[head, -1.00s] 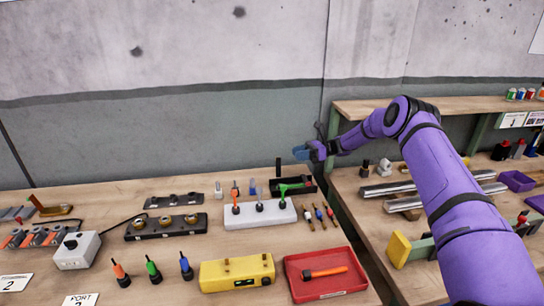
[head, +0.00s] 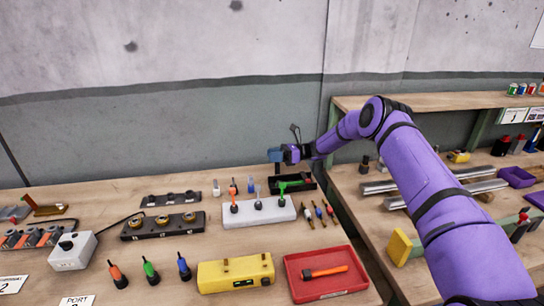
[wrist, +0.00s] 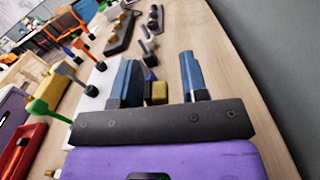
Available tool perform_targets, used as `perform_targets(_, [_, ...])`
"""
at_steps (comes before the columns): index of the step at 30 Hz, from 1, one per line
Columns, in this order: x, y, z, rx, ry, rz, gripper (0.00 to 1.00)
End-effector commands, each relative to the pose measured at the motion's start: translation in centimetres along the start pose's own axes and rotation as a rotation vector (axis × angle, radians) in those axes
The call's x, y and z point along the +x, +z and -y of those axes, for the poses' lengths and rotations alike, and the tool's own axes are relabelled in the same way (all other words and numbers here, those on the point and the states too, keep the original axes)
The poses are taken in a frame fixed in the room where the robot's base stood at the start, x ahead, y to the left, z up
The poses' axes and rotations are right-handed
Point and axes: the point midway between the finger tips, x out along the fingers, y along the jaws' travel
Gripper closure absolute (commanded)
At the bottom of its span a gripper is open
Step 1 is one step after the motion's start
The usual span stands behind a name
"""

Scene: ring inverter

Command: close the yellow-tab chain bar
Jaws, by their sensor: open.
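I cannot surely pick out the yellow-tab chain bar. In the wrist view a small yellow block (wrist: 157,92) with a dark blue pointed piece beside it shows between my fingers; I cannot tell whether it is the tab. My gripper (head: 276,155) is near the wall, above the back edge of the left bench, by a black tray (head: 305,182). Its two blue fingers (wrist: 159,62) are apart with no visible grip on anything. A white block (head: 259,213) with orange, grey and green levers stands just in front and to the left.
A yellow box (head: 236,273) and a red tray (head: 327,275) holding an orange-handled tool sit at the front. Small upright pieces (head: 216,188) stand behind the white block. Thin coloured tools (head: 320,213) lie to its right. The wall is close behind.

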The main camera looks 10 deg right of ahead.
Motion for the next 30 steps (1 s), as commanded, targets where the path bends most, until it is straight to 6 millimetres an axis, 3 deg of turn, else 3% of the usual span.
perform_targets(11, [0.72,-0.02,-0.01,0.000,0.000,-0.001,0.60])
perform_targets(12, [0.72,-0.02,-0.01,0.000,0.000,-0.001,0.62])
perform_targets(17, [0.72,-0.01,-0.01,0.000,0.000,-0.001,0.99])
perform_targets(18, [0.71,-0.01,-0.01,0.000,0.000,-0.001,1.00])
perform_targets(30, [0.69,0.01,-0.02,-0.005,-0.001,0.000,1.00])
